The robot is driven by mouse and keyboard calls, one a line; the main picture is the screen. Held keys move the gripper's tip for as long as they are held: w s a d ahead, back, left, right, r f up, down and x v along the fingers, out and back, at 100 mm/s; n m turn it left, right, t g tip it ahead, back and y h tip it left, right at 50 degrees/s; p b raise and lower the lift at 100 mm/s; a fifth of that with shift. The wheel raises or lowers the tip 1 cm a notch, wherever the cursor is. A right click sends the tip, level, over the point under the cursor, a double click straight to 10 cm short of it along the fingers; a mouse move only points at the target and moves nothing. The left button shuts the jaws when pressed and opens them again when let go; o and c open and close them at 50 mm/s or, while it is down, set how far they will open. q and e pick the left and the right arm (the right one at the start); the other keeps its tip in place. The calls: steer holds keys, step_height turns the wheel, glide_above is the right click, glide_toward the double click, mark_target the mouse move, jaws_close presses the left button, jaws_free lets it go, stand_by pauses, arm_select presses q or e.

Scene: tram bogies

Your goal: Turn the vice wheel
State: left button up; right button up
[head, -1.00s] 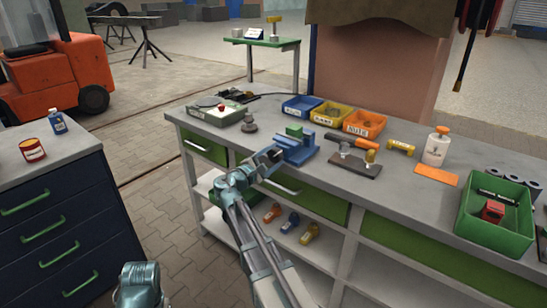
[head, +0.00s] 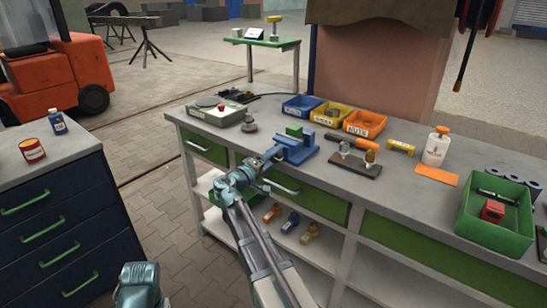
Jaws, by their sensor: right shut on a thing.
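The blue vice (head: 299,150) with a green block (head: 294,131) in its top sits at the front edge of the workbench. My right gripper (head: 272,154) is at the vice's near left side, where the vice wheel is. The gripper is shut on the wheel, which the fingers mostly hide. How far the wheel has turned is too small to tell. My left arm shows only as a piece at the bottom left; its gripper is not visible.
The grey workbench (head: 407,190) holds blue, yellow and orange bins (head: 362,124), a brown board (head: 355,164), a white bottle (head: 436,148) and a green crate (head: 526,230). A dark drawer cabinet (head: 50,225) stands at the left. Floor is free between them.

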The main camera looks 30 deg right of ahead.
steer(key=m, duration=0.5)
steer(key=shift+f+m, duration=0.1)
steer(key=shift+m, duration=0.2)
steer(key=shift+s+m, duration=0.1)
steer(key=shift+m, duration=2)
steer(key=o, duration=1.4)
steer(key=v, duration=1.3)
steer(key=shift+a, duration=0.4)
steer(key=x, duration=1.3)
steer(key=shift+d, duration=0.4)
